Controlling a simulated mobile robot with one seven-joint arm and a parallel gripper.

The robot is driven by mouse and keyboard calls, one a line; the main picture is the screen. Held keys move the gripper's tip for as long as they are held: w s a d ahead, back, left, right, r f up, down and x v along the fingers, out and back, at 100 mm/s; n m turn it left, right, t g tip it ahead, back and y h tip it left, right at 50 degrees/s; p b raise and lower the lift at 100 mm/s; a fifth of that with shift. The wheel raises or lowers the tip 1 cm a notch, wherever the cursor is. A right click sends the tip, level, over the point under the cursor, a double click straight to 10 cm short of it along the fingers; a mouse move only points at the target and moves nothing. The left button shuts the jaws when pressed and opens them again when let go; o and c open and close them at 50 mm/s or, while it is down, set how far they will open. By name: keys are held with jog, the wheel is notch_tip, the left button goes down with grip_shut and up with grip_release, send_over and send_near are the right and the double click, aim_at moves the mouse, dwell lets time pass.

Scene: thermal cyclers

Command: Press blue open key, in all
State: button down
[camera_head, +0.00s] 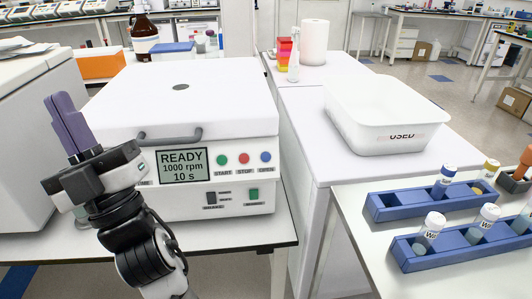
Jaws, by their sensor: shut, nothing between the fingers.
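The white machine (182,105) stands on the bench with its lid down and a grey handle (170,137) at the lid's front. Its display (181,164) reads READY, 1000 rpm, 10 s. Right of the display sit a green START key (222,160), a red STOP key (244,158) and the blue OPEN key (266,157). My gripper (62,108) is shut and empty, with its purple fingers pointing up. It is in front of the machine's left side, well left of the blue key and apart from it. Nothing covers the keys.
A white USED tub (385,118) stands on the right bench. Blue racks (425,203) with capped bottles are at the lower right. A brown bottle (144,33) and an orange box (99,64) stand behind the machine. The space before the keys is clear.

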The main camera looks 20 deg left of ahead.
aim_at(266, 157)
jog(key=w+d+f+m+t+h+p, duration=0.25)
jog(key=w+f+t+h, duration=0.3)
jog(key=w+h, duration=0.45)
jog(key=w+d+f+m+t+h+p, duration=0.1)
jog(key=w+d+f+m+t+h, duration=0.25)
jog(key=w+f+h, duration=0.5)
jog(key=w+d+f+g+h+p, duration=0.1)
jog(key=w+d+f+g+h, duration=0.1)
jog(key=w+d+f+h, duration=0.3)
jog(key=d+f+h, duration=0.4)
jog(key=d+h, duration=0.3)
jog(key=h, duration=0.1)
jog(key=shift+w+d+g+h, duration=0.2)
jog(key=shift+g+h, duration=0.15)
jog(key=shift+g, duration=0.05)
jog(key=w+a+f+b, duration=0.3)
jog(key=w, duration=0.4)
jog(key=shift+w+f, duration=0.2)
jog(key=shift+f, duration=0.2)
jog(key=shift+w+a, duration=0.1)
